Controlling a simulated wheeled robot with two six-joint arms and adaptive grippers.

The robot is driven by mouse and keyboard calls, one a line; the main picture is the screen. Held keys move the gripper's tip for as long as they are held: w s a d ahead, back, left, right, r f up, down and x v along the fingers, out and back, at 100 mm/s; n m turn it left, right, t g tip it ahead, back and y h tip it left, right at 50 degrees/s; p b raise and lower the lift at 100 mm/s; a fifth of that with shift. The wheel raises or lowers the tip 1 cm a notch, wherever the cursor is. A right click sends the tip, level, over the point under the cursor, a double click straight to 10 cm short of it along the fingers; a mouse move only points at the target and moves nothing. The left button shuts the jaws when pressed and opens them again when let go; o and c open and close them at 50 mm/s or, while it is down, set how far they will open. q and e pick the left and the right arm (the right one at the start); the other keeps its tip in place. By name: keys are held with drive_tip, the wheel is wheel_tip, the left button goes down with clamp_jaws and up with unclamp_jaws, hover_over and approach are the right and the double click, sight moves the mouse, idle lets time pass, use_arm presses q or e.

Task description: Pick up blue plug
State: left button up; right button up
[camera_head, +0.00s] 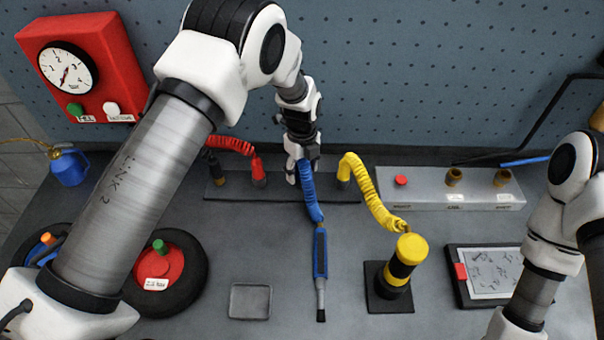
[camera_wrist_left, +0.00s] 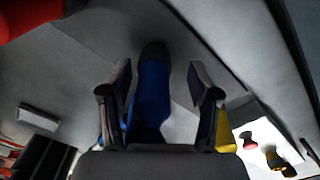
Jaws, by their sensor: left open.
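My left gripper (camera_head: 299,160) reaches down over the middle of a dark strip (camera_head: 325,190) at the back of the bench. It is open. In the left wrist view the blue plug (camera_wrist_left: 152,95), with a dark end, lies between its two fingers (camera_wrist_left: 160,82); I cannot tell whether they touch it. In the head view the gripper largely hides the plug. A blue coiled cable (camera_head: 311,203) runs from there to a blue-and-black tool (camera_head: 320,262). My right gripper is out of view; only its arm shows at the right.
A red plug (camera_head: 258,172) with a red coil stands left of my gripper, and a yellow coil (camera_head: 366,190) is close on the right. A yellow-black post (camera_head: 400,265), a grey box (camera_head: 440,190), a small tray (camera_head: 250,301) and a tablet (camera_head: 492,271) lie around. Pegboard (camera_head: 370,70) stands behind.

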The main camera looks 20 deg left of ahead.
use_arm(q)
drive_tip(key=shift+s+r, duration=0.15)
drive_tip(key=shift+r, duration=0.15)
drive_tip(key=shift+c, duration=0.4)
drive_tip(key=shift+s+r, duration=0.2)
drive_tip(key=shift+s, duration=0.1)
drive_tip(key=c, duration=0.5)
drive_tip(key=shift+s+r, duration=0.1)
drive_tip(key=shift+s, duration=0.05)
clamp_jaws()
drive_tip(key=shift+w, duration=0.2)
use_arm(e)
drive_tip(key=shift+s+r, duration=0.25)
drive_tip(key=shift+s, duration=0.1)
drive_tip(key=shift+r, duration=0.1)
